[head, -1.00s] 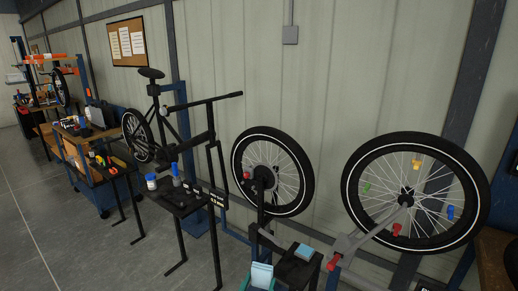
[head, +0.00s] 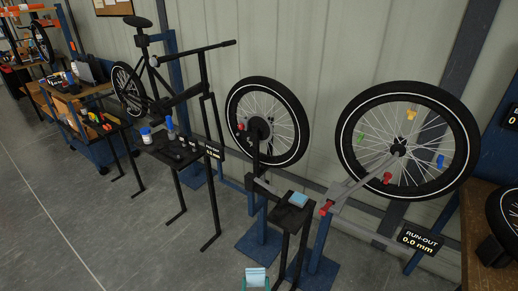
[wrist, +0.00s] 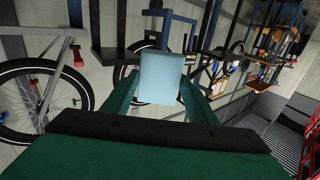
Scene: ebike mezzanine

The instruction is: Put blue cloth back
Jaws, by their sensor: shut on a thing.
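My gripper (head: 256,284) is at the bottom edge of the head view, shut on a light blue cloth (head: 255,275). In the wrist view the cloth (wrist: 160,77) is a pale blue block between the green fingers of my gripper (wrist: 160,92). A second light blue piece (head: 298,199) lies on the small black stand tray (head: 285,217) below the wheels. My gripper is apart from that tray, lower in the head picture. The lower part of my gripper is cut off in the head view.
A wheel with coloured clips (head: 408,143) stands at right above a "RUN-OUT 0.0 mm" display (head: 416,240). Another wheel (head: 267,132) is left of it. A black tray with bottles (head: 172,148) stands by the bike (head: 150,80). Floor at lower left is clear.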

